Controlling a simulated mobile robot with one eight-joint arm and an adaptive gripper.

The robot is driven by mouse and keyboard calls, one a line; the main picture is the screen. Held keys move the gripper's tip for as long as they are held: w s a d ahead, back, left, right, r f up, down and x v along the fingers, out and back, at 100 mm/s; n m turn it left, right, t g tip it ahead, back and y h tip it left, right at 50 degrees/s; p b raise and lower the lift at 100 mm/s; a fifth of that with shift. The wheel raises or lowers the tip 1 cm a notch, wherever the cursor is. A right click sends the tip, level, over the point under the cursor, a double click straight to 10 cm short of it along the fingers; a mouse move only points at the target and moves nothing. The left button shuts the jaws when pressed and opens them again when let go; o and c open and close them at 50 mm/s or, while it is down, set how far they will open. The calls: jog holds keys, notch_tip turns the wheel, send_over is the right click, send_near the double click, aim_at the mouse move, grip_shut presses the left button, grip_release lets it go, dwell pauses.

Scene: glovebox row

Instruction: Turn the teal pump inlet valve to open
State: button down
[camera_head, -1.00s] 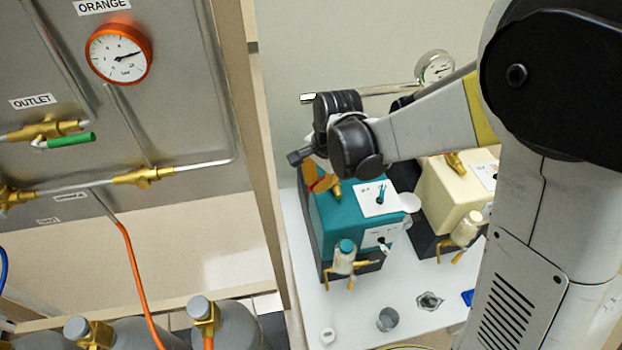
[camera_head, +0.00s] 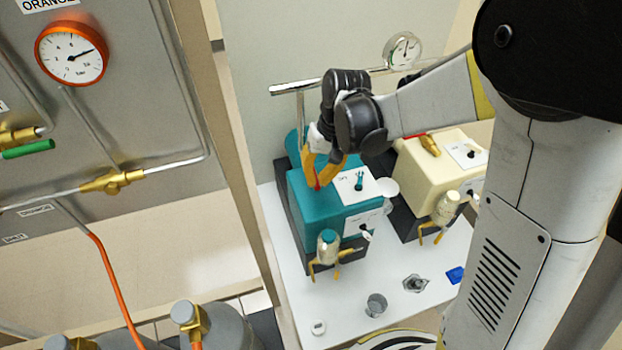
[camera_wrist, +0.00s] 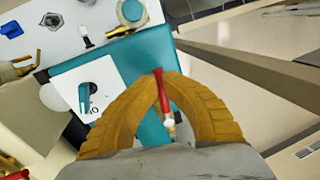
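The teal pump (camera_head: 318,205) stands on the white bench, and its teal side also shows in the wrist view (camera_wrist: 122,62). Its top has a white label plate (camera_head: 350,190) with a small teal switch. The red valve handle (camera_wrist: 161,88) sits between my gripper's orange fingers in the wrist view, and a bit of red shows between them in the head view. My gripper (camera_wrist: 163,76) points down over the pump's top, its fingertips close against both sides of the handle. The valve body is mostly hidden by the fingers.
A cream pump (camera_head: 438,165) with its own red handle stands to the right. A steel panel with an orange gauge (camera_head: 72,54) is at the left. A metal pipe and gauge (camera_head: 402,50) are behind the pumps.

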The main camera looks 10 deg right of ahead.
jog(key=shift+d+n, duration=0.45)
jog(key=shift+n, duration=0.25)
jog(key=c, duration=1.4)
grip_release()
jog(key=shift+w, duration=0.1)
jog(key=shift+c, duration=0.2)
notch_tip(320, 180, up, 12)
jog(key=d, duration=0.2)
jog(key=shift+w+d, duration=0.15)
jog(key=shift+w, duration=0.1)
jog(key=shift+s+f, duration=0.1)
jog(key=s+d+m+t+h+b, duration=0.2)
jog(key=s+d+t, duration=0.5)
jog(key=s, duration=0.7)
jog(key=shift+d+f+b, duration=0.4)
jog(key=shift+d, duration=0.1)
